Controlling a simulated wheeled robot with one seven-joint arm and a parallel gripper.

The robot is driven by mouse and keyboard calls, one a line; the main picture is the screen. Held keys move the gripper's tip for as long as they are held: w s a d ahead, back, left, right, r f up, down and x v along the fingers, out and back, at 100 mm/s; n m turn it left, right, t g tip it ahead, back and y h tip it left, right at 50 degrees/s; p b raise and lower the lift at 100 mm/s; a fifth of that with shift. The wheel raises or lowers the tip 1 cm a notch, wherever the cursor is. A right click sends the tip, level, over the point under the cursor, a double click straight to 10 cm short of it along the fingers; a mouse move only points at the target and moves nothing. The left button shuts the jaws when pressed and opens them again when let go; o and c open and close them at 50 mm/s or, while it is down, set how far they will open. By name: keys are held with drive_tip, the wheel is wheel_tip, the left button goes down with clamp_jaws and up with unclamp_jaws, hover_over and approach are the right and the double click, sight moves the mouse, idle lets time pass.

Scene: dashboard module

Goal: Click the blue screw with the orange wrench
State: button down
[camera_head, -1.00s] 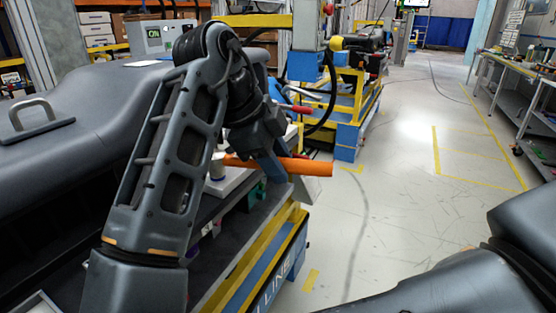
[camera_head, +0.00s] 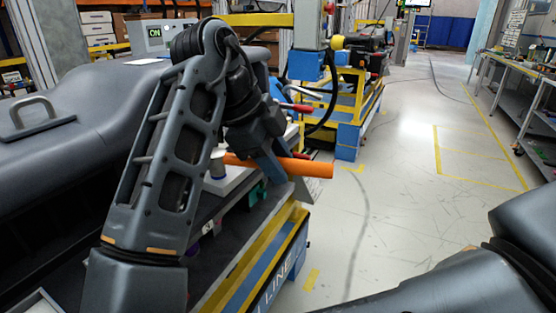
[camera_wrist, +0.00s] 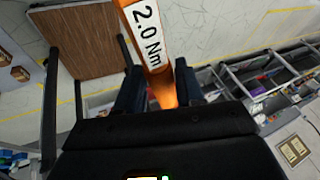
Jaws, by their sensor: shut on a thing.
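The orange wrench (camera_head: 305,168) is in my gripper (camera_head: 272,168), which is shut on its handle. In the head view the wrench lies nearly level, its orange end sticking out to the right over the front edge of the workstation. In the wrist view the wrench (camera_wrist: 150,35) passes between the two dark fingers of my gripper (camera_wrist: 158,90) and carries a white label reading "2.0 Nm". My arm hides part of the wrench and the bench behind it. I cannot make out a blue screw in either view.
The dark dashboard module (camera_head: 85,110) with a metal handle fills the left. A yellow and blue workstation frame (camera_head: 265,255) stands below my gripper. A grey box showing "ON" (camera_head: 160,36) stands behind. The floor (camera_head: 400,190) to the right is clear.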

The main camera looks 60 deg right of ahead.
drive_tip(key=shift+a+m, duration=0.3)
drive_tip(key=shift+a, duration=0.05)
idle(0.7)
drive_tip(key=shift+d+n, duration=0.4)
idle(0.4)
drive_tip(key=shift+r, duration=0.15)
drive_tip(key=shift+r+p, duration=2.25)
drive_tip(key=shift+r, duration=0.65)
drive_tip(key=shift+f, duration=0.1)
